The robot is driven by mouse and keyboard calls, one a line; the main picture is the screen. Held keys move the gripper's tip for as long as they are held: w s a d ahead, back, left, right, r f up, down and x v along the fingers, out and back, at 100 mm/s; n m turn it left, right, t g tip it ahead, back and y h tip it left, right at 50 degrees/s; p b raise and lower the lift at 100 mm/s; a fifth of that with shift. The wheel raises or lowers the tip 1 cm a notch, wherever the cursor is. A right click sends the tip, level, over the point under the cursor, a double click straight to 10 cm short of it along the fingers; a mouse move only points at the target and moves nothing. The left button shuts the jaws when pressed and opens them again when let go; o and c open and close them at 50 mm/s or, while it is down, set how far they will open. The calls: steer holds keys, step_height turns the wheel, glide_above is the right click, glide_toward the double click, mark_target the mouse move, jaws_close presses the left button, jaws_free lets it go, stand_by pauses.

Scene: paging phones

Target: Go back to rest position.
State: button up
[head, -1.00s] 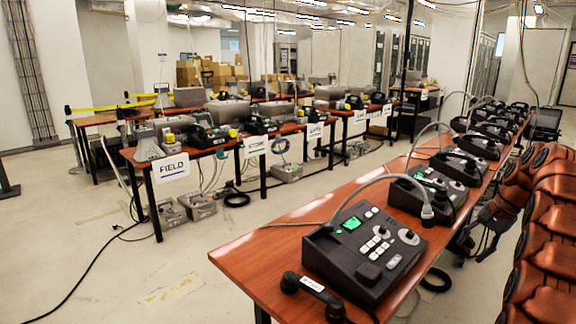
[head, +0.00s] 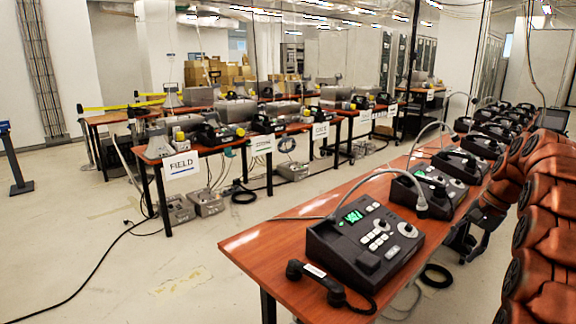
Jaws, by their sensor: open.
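The nearest paging phone (head: 366,243) is a dark desk console with a green lit screen, pale buttons and a grey gooseneck microphone. It stands on the near end of a long reddish wood table (head: 262,262). Its black handset (head: 330,287) lies on the table in front of it, off the console. Several similar consoles run back along the same table, beginning with the one behind it (head: 428,190).
A second row of tables carries equipment and paper signs, including FIELD (head: 181,165). Grey boxes (head: 207,202) and cables lie below. A blue-topped post (head: 14,160) stands far left. The left floor is mostly open.

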steer(key=s+a+r+n+g+h+p, duration=0.1)
steer(key=s+a+r+n+p, duration=0.15)
steer(key=s+a, duration=0.6)
steer(key=s+a+r+n+g+p, duration=0.1)
steer(key=s+a+r+n, duration=0.3)
steer(key=a, duration=0.7)
steer(key=s+a+f+n+h+p, duration=0.1)
steer(key=s+a+f+n, duration=0.1)
steer(key=s, duration=1.1)
steer(key=s+a+f+n+g+h+p, duration=0.1)
steer(key=s+a+f, duration=0.4)
steer(key=s, duration=0.9)
steer(key=shift+a+n+h+p, duration=0.2)
steer(key=shift+n+h+p, duration=0.1)
steer(key=shift+n+p, duration=0.45)
